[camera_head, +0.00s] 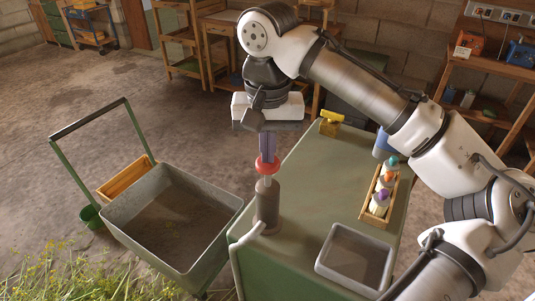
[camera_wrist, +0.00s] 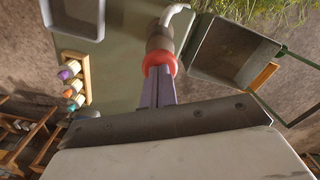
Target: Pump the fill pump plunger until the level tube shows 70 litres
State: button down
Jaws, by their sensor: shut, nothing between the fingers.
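The fill pump (camera_head: 267,203) stands at the left front of the green-topped bench. It has a brown-grey upright barrel, a pale rod and a red plunger knob (camera_head: 267,166). The rod shows between knob and barrel, so the plunger is at least partly raised. My gripper (camera_head: 266,155) points straight down with its fingers together, right over the knob. In the wrist view the fingertips (camera_wrist: 158,72) meet the red knob (camera_wrist: 159,63) or sit very close above it; contact is hard to tell. Nothing is held. I cannot make out the level tube in either view.
A grey cart (camera_head: 175,218) with a green handle stands left of the bench (camera_head: 310,190). On the bench are a grey tray (camera_head: 355,258), a wooden rack (camera_head: 364,211) of coloured-cap bottles and a yellow block (camera_head: 332,115). Wooden shelves stand behind; grass grows at the front left.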

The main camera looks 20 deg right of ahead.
jog(key=shift+f+b, duration=0.65)
jog(key=shift+f, duration=0.9)
jog(key=shift+r, duration=0.15)
notch_tip(320, 180, up, 12)
jog(key=p, duration=1.1)
